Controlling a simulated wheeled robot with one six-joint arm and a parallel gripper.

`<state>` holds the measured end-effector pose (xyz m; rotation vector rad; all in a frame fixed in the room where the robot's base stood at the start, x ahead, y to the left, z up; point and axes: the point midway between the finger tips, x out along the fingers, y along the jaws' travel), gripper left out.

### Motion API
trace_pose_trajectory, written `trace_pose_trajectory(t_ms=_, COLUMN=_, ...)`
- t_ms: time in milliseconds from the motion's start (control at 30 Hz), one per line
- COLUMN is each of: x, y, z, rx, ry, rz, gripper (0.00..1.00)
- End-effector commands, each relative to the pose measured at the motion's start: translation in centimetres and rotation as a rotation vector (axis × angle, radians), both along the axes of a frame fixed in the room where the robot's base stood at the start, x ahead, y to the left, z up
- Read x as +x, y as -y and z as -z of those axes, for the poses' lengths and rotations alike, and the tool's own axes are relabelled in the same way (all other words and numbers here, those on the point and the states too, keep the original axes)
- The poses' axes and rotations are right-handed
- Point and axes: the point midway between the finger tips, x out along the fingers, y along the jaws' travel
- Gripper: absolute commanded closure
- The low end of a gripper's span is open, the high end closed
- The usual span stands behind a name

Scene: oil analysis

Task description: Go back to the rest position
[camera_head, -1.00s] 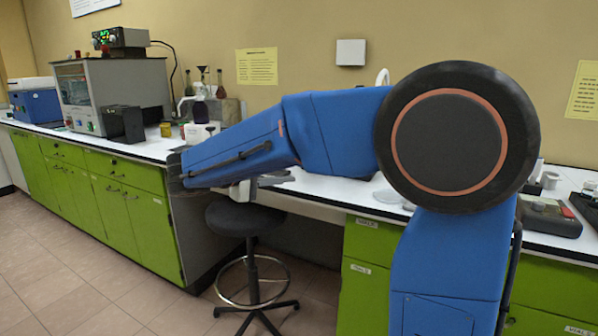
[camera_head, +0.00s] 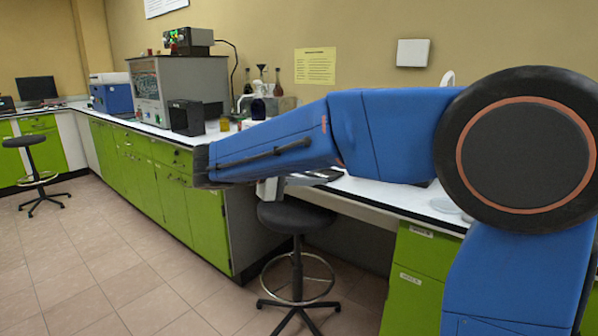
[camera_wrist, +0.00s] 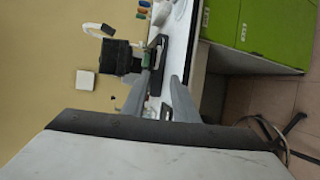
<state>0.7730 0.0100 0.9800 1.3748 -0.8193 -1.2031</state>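My gripper (camera_wrist: 162,82) shows in the wrist view as two grey fingers set apart, with a gap between them and nothing seen held. It is over the edge area of the white bench (camera_wrist: 181,30). In the head view my blue arm stretches to the left above the bench and the black stool (camera_head: 297,216). The gripper itself is mostly hidden behind the arm there.
Green cabinets (camera_head: 207,215) run under the white bench to the left. A grey oven-like device (camera_head: 178,90), a blue-and-white machine (camera_head: 112,93) and a black box (camera_head: 187,117) stand on it. Tiled floor (camera_head: 100,260) is free at the front left.

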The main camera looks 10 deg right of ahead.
Motion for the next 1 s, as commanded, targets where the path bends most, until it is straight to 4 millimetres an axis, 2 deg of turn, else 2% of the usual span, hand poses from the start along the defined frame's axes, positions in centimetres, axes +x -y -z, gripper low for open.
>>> trace_pose_trajectory(t_ms=167, x=-2.4, y=3.8, z=1.7, rx=0.108, ry=-0.053, rz=0.022, gripper=0.74)
trace_pose_trajectory(t_ms=300, x=-6.0, y=7.6, z=4.4, rx=0.261, ry=-0.109, rz=0.042, gripper=0.74)
trace_pose_trajectory(t_ms=500, x=-11.5, y=11.1, z=8.6, rx=0.496, ry=-0.152, rz=0.058, gripper=0.74)
trace_pose_trajectory(t_ms=733, x=-17.8, y=12.4, z=13.3, rx=0.765, ry=-0.137, rz=0.064, gripper=0.74)
trace_pose_trajectory(t_ms=1000, x=-23.8, y=11.3, z=17.9, rx=1.066, ry=-0.03, rz=0.051, gripper=0.74)
